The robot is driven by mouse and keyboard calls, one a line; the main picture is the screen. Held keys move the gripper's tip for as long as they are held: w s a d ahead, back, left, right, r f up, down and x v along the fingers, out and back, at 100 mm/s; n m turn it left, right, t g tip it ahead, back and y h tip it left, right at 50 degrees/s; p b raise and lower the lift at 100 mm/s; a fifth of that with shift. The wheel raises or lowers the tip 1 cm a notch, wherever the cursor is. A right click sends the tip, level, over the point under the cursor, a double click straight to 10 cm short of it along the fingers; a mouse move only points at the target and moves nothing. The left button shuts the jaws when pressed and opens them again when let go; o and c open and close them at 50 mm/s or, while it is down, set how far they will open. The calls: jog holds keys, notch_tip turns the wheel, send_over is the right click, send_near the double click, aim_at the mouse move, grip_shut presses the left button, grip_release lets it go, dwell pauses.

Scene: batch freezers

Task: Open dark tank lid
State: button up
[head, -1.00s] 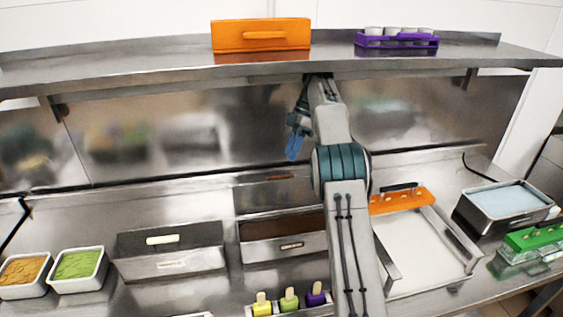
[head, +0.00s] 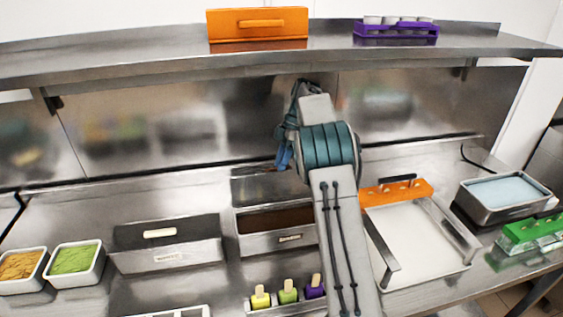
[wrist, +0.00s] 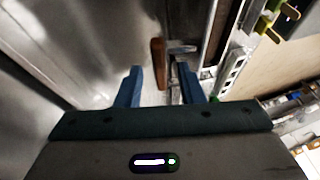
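The dark tank (head: 252,246) stands at the middle of the counter with its dark brown contents (head: 280,218) uncovered. Its metal lid (head: 262,187) appears raised and leaning back behind the opening. A brown handle (wrist: 158,64) shows in the wrist view, just beyond and between my fingertips, not gripped. My gripper (head: 284,157) is above the raised lid, partly hidden by my arm. In the wrist view my gripper (wrist: 160,80) has its two blue fingers apart with nothing held between them.
Molds with sticks (head: 287,296) stand in front. An orange-ended tray (head: 415,245) is to the right. The overhead shelf (head: 150,62) and back wall bound the space around my arm.

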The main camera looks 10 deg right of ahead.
jog(key=shift+f, duration=0.15)
grip_shut()
jog(key=shift+s+f+b, duration=0.1)
jog(key=shift+b, duration=0.2)
